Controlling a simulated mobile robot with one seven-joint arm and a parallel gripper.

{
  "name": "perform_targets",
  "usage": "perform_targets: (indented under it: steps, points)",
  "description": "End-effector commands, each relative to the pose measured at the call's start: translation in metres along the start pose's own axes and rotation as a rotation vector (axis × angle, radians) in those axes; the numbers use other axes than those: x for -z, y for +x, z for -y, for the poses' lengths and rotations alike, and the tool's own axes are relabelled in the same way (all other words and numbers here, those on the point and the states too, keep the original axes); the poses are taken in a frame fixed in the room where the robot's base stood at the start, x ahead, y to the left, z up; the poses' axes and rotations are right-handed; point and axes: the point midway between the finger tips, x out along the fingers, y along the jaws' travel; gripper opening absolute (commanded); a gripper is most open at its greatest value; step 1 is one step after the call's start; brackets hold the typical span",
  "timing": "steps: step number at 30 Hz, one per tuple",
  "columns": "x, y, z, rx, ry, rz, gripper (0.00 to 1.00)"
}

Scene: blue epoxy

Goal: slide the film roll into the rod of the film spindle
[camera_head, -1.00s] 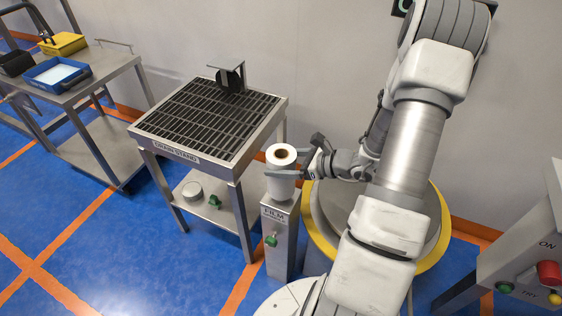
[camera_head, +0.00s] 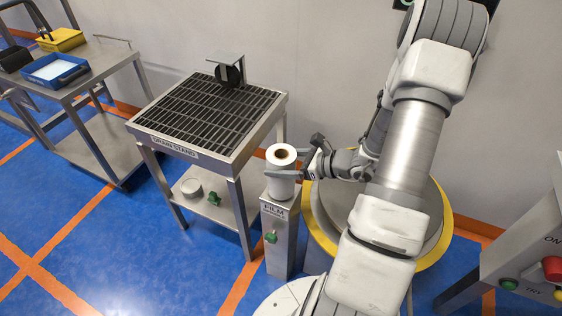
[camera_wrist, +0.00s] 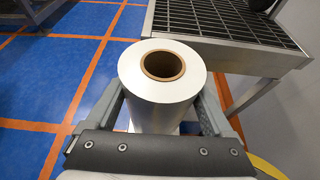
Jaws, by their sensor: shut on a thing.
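The white film roll (camera_head: 281,172) stands upright with its brown core open at the top. It also shows in the wrist view (camera_wrist: 163,82), upright between the fingers. My gripper (camera_head: 290,172) is shut on the roll from the right side. The film spindle (camera_head: 279,235) is a narrow grey metal post marked FILM with a green knob, directly below the roll. Its rod is not visible; the roll hides the top of the post. I cannot tell whether the roll rests on the post or hangs just above it.
A drain stand (camera_head: 190,155) with a black grate is close on the left, with a dark round part at its back. A cart (camera_head: 95,75) with blue and yellow trays is farther left. A yellow-rimmed round platform (camera_head: 432,250) lies under my arm. A control box (camera_head: 530,255) stands right.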

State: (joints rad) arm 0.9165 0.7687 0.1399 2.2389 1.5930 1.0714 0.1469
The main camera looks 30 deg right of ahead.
Motion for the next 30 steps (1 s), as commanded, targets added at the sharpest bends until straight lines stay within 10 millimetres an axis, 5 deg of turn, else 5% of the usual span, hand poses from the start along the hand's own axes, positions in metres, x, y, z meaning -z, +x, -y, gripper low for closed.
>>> perform_targets:
  steps: [14, 15, 17, 30]
  points:
    - [0.01, 0.004, 0.0, 0.0, 0.0, 0.002, 0.0]
    - [0.009, 0.004, 0.0, 0.0, -0.001, 0.002, 0.94]
    - [0.009, 0.004, 0.0, 0.0, -0.001, 0.002, 1.0]
    - [0.007, -0.016, 0.0, 0.002, 0.001, -0.001, 1.0]
